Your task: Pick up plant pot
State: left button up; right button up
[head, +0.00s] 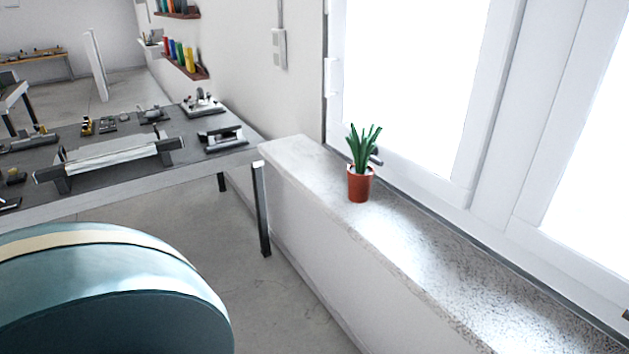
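The plant pot (360,186) is a small reddish-brown pot holding a plant with upright, narrow green leaves (364,146). It stands upright on a speckled stone window sill (411,237), close to the window frame. Nothing is touching it from the front, and it shows whole in the head view. Neither of my grippers shows in the head view.
A workbench (108,178) with several tools and devices stands at the left. A large rounded teal object (110,295) fills the lower left. The window (420,80) rises behind the sill. The sill is bare on both sides of the pot. Wall shelves (186,68) hang farther back.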

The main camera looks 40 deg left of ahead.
aim_at(360, 174)
jog(key=u, duration=1.15)
